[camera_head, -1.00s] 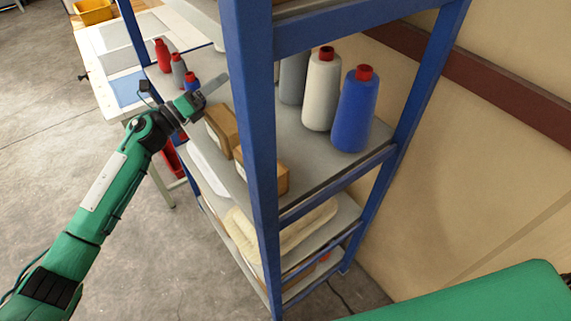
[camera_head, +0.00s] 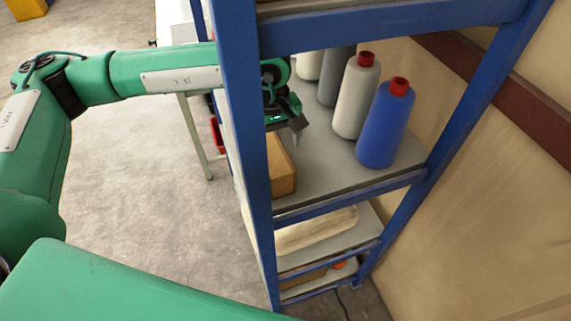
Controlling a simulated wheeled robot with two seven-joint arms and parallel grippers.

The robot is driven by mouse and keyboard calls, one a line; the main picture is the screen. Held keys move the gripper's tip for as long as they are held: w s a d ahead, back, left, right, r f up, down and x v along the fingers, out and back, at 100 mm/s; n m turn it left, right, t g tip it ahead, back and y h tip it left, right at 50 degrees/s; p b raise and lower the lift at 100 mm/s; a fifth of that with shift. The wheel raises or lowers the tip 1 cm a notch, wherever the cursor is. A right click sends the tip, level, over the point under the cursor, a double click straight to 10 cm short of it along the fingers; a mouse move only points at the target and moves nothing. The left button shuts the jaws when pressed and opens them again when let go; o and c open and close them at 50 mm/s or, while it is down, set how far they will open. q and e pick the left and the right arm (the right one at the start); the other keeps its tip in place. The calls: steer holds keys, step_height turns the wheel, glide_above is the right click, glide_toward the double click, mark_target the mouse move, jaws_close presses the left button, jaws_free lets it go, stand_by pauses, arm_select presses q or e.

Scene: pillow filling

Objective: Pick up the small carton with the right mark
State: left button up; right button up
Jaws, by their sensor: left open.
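A small brown carton (camera_head: 281,168) lies on the grey shelf board just right of the blue front post, which hides part of it. No mark on it can be read. My left arm reaches in from the left behind the post. My left gripper (camera_head: 296,130) is open, above the shelf and just above and beyond the carton. Its fingers point down and are apart from the carton as far as I can see. A second carton cannot be made out; the post and gripper cover that area. My right gripper is not in view.
A blue cone of thread (camera_head: 383,128) and a white cone (camera_head: 356,98) stand right of the gripper, with grey and white cones behind. The blue post (camera_head: 246,130) stands close to my arm. The shelf's front right (camera_head: 345,178) is bare. A pale roll (camera_head: 315,230) lies below.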

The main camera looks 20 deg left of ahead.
mark_target(273, 163)
arm_select(q)
steer(key=shift+f, duration=0.35)
steer(key=shift+s+a+f+p, duration=0.1)
steer(key=shift+a+f+p, duration=0.15)
steer(key=shift+f+p, duration=0.5)
steer(key=shift+a+f+p, duration=0.1)
steer(key=shift+f+p, duration=0.2)
steer(key=f+p, duration=0.1)
steer(key=f, duration=0.1)
steer(key=f+p, duration=0.1)
steer(key=shift+s+d+f+p, duration=0.2)
steer(key=shift+d+f+p, duration=0.1)
steer(key=shift+f, duration=0.05)
steer(key=shift+a+f, duration=0.15)
steer(key=shift+f, duration=0.3)
steer(key=shift+c, duration=0.2)
steer(key=c, duration=1.1)
